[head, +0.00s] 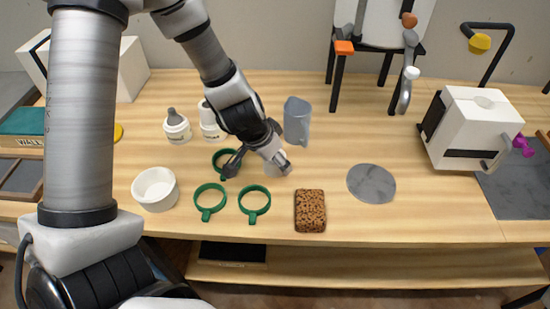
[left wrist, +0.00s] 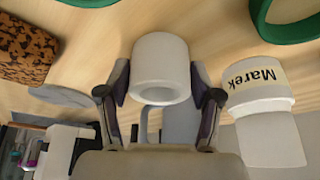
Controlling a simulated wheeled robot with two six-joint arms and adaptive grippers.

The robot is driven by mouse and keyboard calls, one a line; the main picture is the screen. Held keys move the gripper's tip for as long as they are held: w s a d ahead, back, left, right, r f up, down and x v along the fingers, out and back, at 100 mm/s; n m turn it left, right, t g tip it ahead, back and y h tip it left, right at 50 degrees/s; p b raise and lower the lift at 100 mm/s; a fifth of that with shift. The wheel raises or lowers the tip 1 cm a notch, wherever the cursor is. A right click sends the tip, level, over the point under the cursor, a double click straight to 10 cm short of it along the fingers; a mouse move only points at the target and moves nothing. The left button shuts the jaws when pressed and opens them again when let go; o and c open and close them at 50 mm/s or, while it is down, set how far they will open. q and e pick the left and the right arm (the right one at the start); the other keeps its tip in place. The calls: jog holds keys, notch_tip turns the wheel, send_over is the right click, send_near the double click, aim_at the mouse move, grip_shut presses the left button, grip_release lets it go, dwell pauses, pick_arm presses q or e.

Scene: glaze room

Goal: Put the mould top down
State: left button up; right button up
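My left gripper (head: 262,160) reaches in over the middle of the table. In the left wrist view its fingers (left wrist: 160,95) are on both sides of a white cylinder (left wrist: 161,58) and appear shut on it. In the head view this cylinder is mostly hidden by the gripper, so its height above the table is unclear. A white block (head: 478,115) with a round hollow on top and dark sides stands at the right; it looks like a mould, but I cannot tell its top as a separate piece. My right gripper is not in view.
Green rings (head: 255,201), a brown speckled block (head: 310,211) and a grey disc (head: 372,184) lie near the front. A white bowl (head: 155,189), a bottle (head: 177,127), a labelled white jar (left wrist: 262,90) and a grey jug (head: 297,122) stand around. Bare wood lies around the disc.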

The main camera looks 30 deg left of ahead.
pick_arm(q)
jog(key=shift+r, duration=0.2)
jog(key=shift+r+p, duration=0.35)
jog(key=shift+p, duration=0.05)
jog(key=p+v, duration=1)
jog(key=v, duration=0.1)
jog(key=shift+s+r, duration=0.25)
jog(key=shift+f, duration=0.1)
